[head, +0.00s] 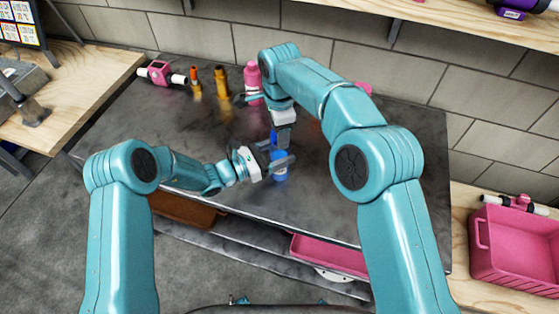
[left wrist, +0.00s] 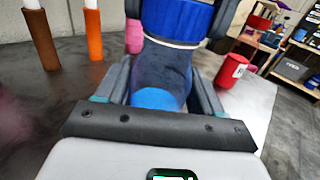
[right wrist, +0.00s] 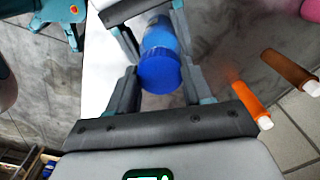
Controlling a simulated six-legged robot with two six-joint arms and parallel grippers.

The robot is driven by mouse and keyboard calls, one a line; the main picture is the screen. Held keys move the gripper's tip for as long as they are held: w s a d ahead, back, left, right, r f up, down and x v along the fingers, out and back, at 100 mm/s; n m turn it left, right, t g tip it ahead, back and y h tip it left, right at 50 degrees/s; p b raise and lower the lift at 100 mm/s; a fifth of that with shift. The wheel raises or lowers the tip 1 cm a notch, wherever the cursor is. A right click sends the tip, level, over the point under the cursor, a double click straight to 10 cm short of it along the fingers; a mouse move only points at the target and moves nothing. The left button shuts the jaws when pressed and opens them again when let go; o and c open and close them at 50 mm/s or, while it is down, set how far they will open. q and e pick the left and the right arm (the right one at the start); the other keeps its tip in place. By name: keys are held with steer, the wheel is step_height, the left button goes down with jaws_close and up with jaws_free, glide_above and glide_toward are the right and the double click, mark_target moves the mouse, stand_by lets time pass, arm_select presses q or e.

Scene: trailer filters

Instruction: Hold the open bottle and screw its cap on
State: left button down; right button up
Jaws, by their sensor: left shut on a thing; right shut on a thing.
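The blue bottle (head: 280,172) stands near the middle of the dark table. My left gripper (head: 278,163) is shut around its body. In the left wrist view the bottle (left wrist: 160,75) is upright between the fingers, with a dark body and brighter blue at the bottom. The blue cap (left wrist: 178,18) is at the bottle's mouth, with a pale line under it. My right gripper (head: 277,137) comes down from above and is shut on the cap. The right wrist view shows the cap (right wrist: 160,73) between its fingertips, in line with the bottle (right wrist: 158,38). How tightly the cap sits cannot be told.
A pink and white fitting (head: 160,74) lies back left. A red mug (left wrist: 232,71) shows in the left wrist view. The table's left part is clear.

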arm_select(q)
steer(key=shift+f, duration=0.15)
arm_select(e)
steer(key=shift+m, duration=0.5)
steer(key=o, duration=1.2)
steer(key=shift+o, duration=0.2)
step_height(320, 180, up, 8)
steer(key=shift+f, duration=0.2)
arm_select(q)
steer(key=shift+c, duration=0.3)
jaws_free()
steer(key=shift+w, duration=0.1)
arm_select(e)
steer(key=shift+f, duration=0.1)
arm_select(q)
steer(key=b+v, duration=0.3)
steer(key=v, duration=1.3)
steer(key=shift+b, duration=0.3)
arm_select(e)
step_height(320, 180, down, 4)
steer(key=shift+r, duration=0.25)
